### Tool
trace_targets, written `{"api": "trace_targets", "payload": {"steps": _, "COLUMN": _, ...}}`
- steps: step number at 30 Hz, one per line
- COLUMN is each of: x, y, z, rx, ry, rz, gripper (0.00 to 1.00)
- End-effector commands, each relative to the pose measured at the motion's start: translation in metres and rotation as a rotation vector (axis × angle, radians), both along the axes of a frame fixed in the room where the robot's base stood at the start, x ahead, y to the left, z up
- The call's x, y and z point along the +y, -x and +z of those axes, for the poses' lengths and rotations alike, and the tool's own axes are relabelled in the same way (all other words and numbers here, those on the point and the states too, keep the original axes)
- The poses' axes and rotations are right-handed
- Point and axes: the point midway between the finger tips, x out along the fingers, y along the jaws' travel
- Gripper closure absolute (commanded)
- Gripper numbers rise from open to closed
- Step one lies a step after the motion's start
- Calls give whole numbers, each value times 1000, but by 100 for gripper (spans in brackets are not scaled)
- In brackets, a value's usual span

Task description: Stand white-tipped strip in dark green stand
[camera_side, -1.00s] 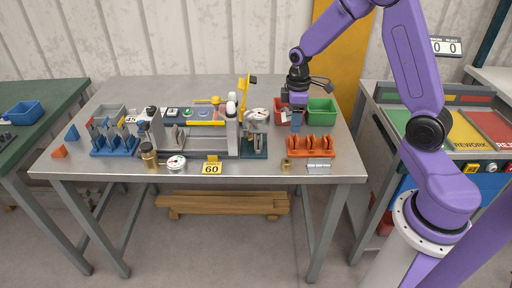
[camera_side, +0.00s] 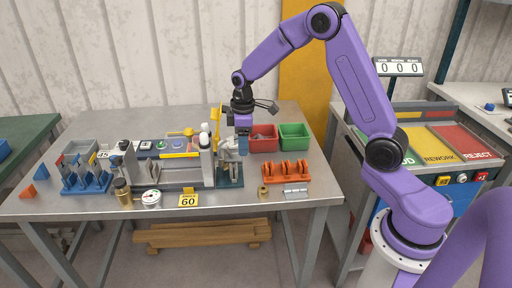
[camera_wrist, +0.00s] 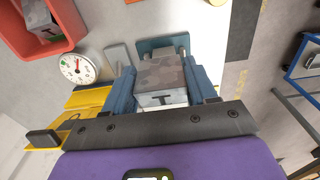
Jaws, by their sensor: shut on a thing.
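My gripper (camera_wrist: 163,90) is shut on a mottled grey strip (camera_wrist: 160,72), which sits between its two blue fingers in the wrist view. The strip's near end looks pale, with a dark T-shaped mark; its far end is hard to make out. In the side view my gripper (camera_side: 243,148) hangs pointing down near the right end of the bending machine; the strip cannot be made out there. A dark green-blue base (camera_side: 231,182), which looks like the stand, lies below it on the table. In the wrist view a dark teal plate (camera_wrist: 150,45) shows just beyond the strip.
Red (camera_side: 262,132) and green (camera_side: 294,132) bins stand behind on the right. An orange rack (camera_side: 287,178) is in front of them. The bending machine (camera_side: 165,170) and a blue rack of strips (camera_side: 84,182) are to the left. A round dial (camera_wrist: 76,66) is close beside my gripper.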

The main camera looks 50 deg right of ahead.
Motion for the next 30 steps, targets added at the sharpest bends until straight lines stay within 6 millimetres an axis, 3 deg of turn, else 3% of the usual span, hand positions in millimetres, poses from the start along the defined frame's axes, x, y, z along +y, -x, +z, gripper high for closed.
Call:
{"api": "trace_targets", "payload": {"steps": 3, "x": 18, "y": -15, "z": 2, "rx": -5, "ry": -6, "rz": 3, "gripper": 63}}
{"api": "trace_targets", "payload": {"steps": 7, "x": 26, "y": -22, "z": 2, "rx": -8, "ry": -11, "rz": 0, "gripper": 63}}
{"api": "trace_targets", "payload": {"steps": 30, "x": 27, "y": -23, "z": -48, "rx": -8, "ry": -11, "rz": 0, "gripper": 63}}
